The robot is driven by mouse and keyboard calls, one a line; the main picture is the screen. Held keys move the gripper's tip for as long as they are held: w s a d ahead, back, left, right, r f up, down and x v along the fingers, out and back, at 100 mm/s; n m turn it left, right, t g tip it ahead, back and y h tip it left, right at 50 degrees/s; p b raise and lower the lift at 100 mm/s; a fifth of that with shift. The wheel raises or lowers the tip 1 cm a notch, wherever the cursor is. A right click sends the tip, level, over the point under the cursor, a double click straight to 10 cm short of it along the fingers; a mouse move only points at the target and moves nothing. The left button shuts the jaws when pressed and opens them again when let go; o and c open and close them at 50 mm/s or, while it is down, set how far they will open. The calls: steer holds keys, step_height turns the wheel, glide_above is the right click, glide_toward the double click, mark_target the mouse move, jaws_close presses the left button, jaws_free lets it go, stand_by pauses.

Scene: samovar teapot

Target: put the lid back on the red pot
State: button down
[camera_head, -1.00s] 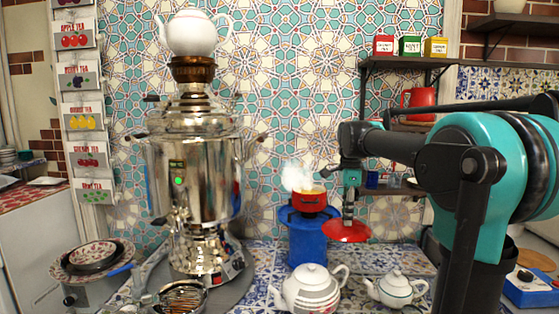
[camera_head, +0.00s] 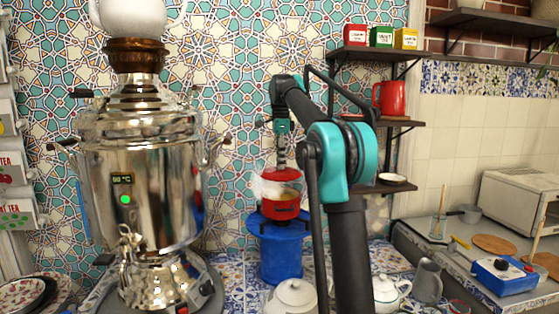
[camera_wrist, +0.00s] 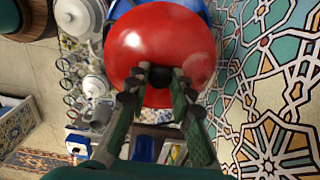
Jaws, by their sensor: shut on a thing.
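The small red pot (camera_head: 281,209) stands on a blue cylinder-shaped stand (camera_head: 278,255), open at the top, with pale steam around it. My gripper (camera_head: 281,160) points down above the pot and is shut on the dark knob of the red lid (camera_head: 283,175). The lid is held level or nearly so, over the pot, with a small gap between them. In the wrist view the lid (camera_wrist: 180,35) is a big red dome, its knob between my fingertips (camera_wrist: 160,78); it hides the pot.
A large silver samovar (camera_head: 145,190) stands to the left. White teapots (camera_head: 293,297) (camera_head: 385,292) stand in front, to the right of the stand. A shelf with a red mug (camera_head: 390,97) is at the back right. Tiled wall is close behind.

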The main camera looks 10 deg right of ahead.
steer(key=shift+f, duration=3.1)
steer(key=shift+f, duration=0.15)
steer(key=c, duration=1.3)
jaws_free()
steer(key=shift+o, duration=0.2)
steer(key=o, duration=0.5)
steer(key=shift+r, duration=3.5)
